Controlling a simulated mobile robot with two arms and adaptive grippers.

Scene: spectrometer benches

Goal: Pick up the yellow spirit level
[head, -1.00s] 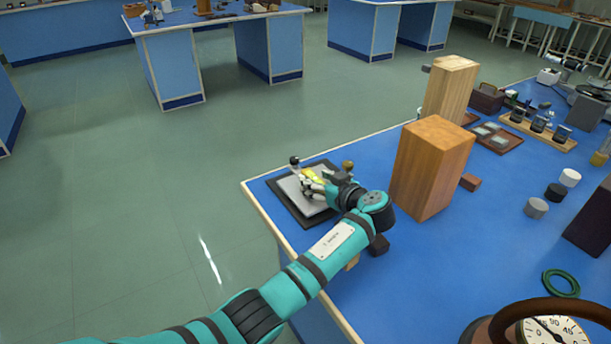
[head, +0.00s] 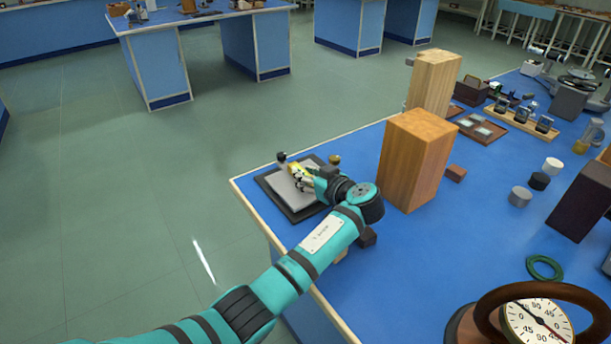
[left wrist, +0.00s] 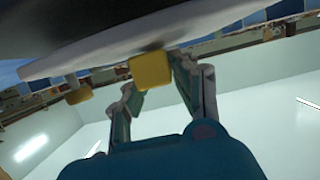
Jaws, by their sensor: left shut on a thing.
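The yellow spirit level (head: 296,169) shows as a small yellow piece between the fingers of my left gripper (head: 303,178), over a grey plate with a black border (head: 287,207) at the table's near left corner. My fingers and wrist hide much of it. In the left wrist view, a yellow block end (left wrist: 152,70) sits between the fingertips of the left gripper (left wrist: 155,82), close to the pale plate edge (left wrist: 110,55). The gripper is shut on it. I cannot tell whether the level is clear of the plate. My right gripper is not in view.
Small knobs (head: 334,159) stand at the plate's edges. A tall wooden block (head: 412,165) stands right of my wrist, with a paler one (head: 433,85) behind. A dark small block (head: 367,237) lies near my forearm. A round dial (head: 537,325) is at front right.

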